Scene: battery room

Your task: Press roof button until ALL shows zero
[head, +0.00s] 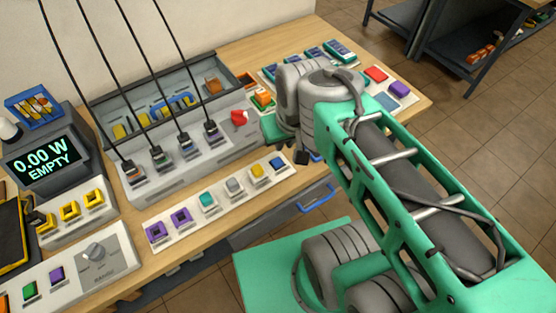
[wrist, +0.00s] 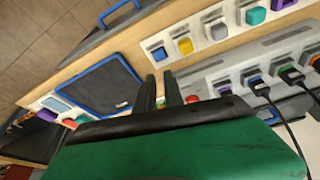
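The display (head: 42,160) at the left reads "0.00 W" and "EMPTY". No label reading "roof" or "ALL" is legible in either view. A row of coloured buttons (head: 207,203) runs along the bench front: purple, teal, white, yellow and blue. The same row's blue button (wrist: 159,53) and yellow button (wrist: 185,46) show in the wrist view. My gripper (wrist: 161,92) has two dark fingers with a narrow gap between them and nothing visibly held. In the head view its dark tip (head: 302,157) is above the bench, right of the blue button.
A grey console (head: 180,165) with several black cables stands behind the button row and carries a red knob (head: 239,118). A panel with a dial (head: 95,252) is at the lower left. A dark blue-rimmed pad (wrist: 92,88) lies beside the fingers. My arm hides part of the bench's right side.

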